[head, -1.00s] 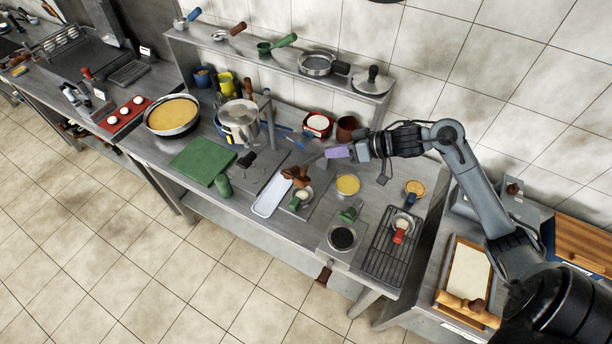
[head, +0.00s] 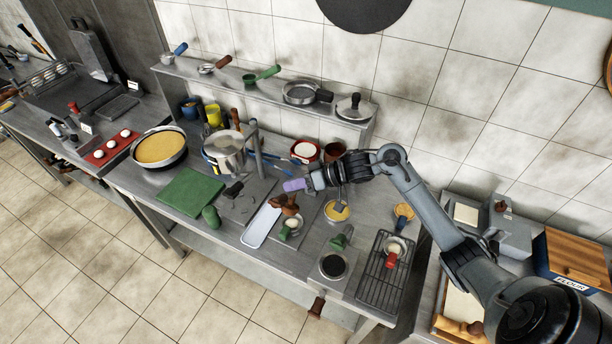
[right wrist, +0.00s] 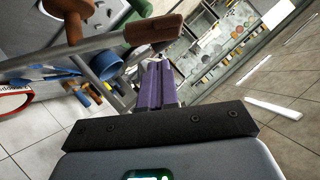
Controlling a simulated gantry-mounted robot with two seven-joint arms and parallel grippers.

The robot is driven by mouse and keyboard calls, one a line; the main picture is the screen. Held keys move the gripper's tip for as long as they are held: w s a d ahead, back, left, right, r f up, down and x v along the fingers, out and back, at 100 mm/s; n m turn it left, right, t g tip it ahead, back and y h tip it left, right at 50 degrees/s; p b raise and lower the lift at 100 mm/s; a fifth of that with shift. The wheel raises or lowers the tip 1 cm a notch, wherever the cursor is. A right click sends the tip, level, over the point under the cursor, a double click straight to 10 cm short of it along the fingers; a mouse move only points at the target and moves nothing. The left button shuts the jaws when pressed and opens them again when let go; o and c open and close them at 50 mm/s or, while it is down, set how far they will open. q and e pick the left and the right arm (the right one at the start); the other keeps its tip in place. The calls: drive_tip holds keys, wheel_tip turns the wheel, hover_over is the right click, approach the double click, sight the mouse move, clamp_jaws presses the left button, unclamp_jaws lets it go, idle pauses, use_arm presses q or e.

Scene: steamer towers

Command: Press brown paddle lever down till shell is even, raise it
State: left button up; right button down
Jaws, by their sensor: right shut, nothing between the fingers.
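The brown paddle lever (head: 284,199) stands over a small green-handled cup (head: 291,224) in the middle of the counter. In the right wrist view a brown paddle (right wrist: 155,28) sits on the end of a grey metal bar, just beyond my fingertips. My right gripper (head: 294,185) has purple fingers, shut and empty, just above and behind the brown parts in the head view; its fingers also show in the right wrist view (right wrist: 155,85). I cannot tell whether they touch. The shell is not clear at this size. My left gripper is out of view.
A pan of yellow batter (head: 161,148), a steel pot (head: 224,148) and a green board (head: 190,192) stand to the left. A white tray (head: 262,226) lies beside the lever. A dark wire rack (head: 380,290) is at right. A shelf runs along the back.

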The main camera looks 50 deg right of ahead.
drive_tip(key=shift+s+a+f, duration=0.1)
drive_tip(key=shift+a+f, duration=0.55)
drive_tip(key=shift+f, duration=0.35)
drive_tip(key=f, duration=0.1)
drive_tip(key=a+f, duration=0.1)
drive_tip(key=a+h, duration=0.1)
drive_tip(key=shift+s+f+n, duration=0.3)
drive_tip(key=shift+f+n, duration=0.1)
